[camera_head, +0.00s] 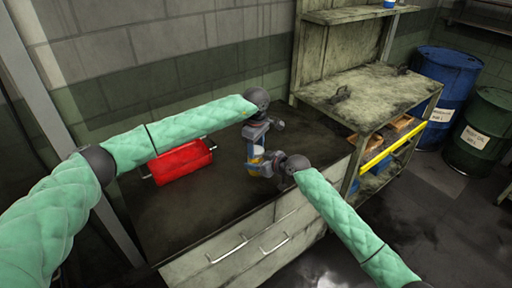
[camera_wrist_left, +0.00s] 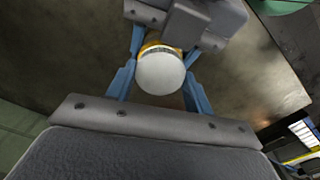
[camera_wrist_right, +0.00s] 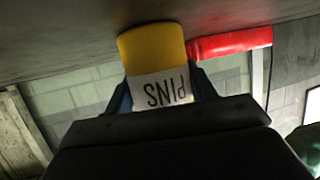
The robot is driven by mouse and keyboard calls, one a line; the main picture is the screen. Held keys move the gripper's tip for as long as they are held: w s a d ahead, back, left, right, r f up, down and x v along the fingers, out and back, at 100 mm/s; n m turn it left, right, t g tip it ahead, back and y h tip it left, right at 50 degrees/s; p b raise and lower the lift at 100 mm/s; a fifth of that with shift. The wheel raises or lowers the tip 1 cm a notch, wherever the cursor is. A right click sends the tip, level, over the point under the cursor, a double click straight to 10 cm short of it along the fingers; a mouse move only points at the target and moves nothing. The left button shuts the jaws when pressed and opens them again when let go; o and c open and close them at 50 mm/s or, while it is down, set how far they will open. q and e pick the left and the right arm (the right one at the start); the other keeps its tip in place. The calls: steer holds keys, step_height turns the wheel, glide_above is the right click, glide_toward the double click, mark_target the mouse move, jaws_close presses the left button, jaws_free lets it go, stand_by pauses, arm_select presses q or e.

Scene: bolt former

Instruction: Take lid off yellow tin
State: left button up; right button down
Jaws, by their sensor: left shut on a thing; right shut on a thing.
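The yellow tin (camera_wrist_right: 152,47) shows in the right wrist view with a white label reading "PINS", upside down in that picture. My right gripper (camera_wrist_right: 162,90) is shut on the tin from the side, one blue finger on each side. In the left wrist view the round white lid (camera_wrist_left: 160,73) covers the top of the tin, whose yellow side (camera_wrist_left: 152,46) shows just behind it. My left gripper (camera_wrist_left: 158,92) is shut on the lid from above. In the head view the left gripper (camera_head: 257,152) is directly above the right gripper (camera_head: 262,165); the tin is mostly hidden between them.
A red box (camera_head: 180,162) with handles stands on the dark workbench (camera_head: 225,205), left of the grippers. A higher metal bench (camera_head: 375,92) stands to the right, with blue (camera_head: 447,75) and green (camera_head: 487,130) drums beyond. The bench front is clear.

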arm_select(q)
steer(key=n, duration=0.8)
steer(key=o, duration=1.1)
steer(key=shift+r, duration=0.1)
